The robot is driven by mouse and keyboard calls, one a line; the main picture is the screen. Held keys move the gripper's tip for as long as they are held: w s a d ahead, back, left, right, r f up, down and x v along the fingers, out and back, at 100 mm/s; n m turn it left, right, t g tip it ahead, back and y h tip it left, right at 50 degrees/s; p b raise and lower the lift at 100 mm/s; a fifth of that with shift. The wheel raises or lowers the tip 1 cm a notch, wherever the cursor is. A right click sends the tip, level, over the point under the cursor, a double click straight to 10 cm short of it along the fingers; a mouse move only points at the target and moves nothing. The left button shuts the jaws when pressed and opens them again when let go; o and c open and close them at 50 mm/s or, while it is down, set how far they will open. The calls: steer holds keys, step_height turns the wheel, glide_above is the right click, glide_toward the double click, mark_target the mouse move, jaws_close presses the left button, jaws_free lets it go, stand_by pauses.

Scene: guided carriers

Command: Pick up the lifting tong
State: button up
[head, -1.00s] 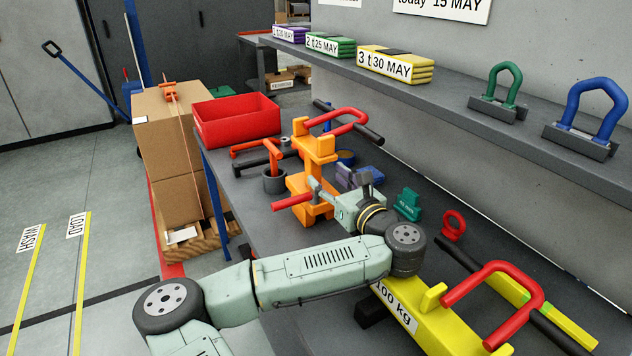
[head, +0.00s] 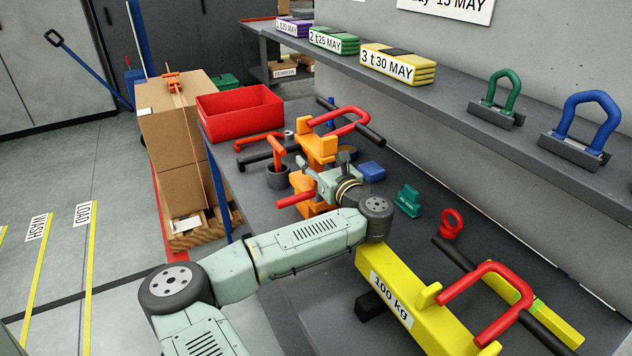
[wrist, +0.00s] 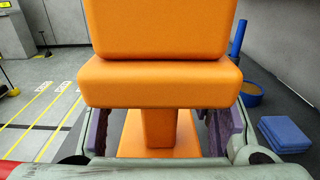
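An orange lifting tong (head: 318,147) stands upright on the grey bench, with a red bar handle (head: 345,121) and black bars at its top. A second tong-like tool, yellow and marked 100 kg (head: 420,318), lies nearer with a red handle (head: 490,290). I cannot tell from the pictures which one the task names. My gripper (head: 308,178) is at the orange tong's middle. In the wrist view, my gripper's dark fingers (wrist: 158,132) are apart on both sides of the narrow orange post (wrist: 160,128), with gaps showing. The wide orange block above hides the upper part.
A red bin (head: 240,112) stands at the bench's far end. A shelf (head: 450,112) runs behind. Stacked cartons (head: 178,140) stand left of the bench.

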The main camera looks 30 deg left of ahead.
jaws_close()
stand_by(0.4)
stand_by(0.4)
steer(key=shift+r, duration=0.35)
steer(key=shift+f, duration=0.1)
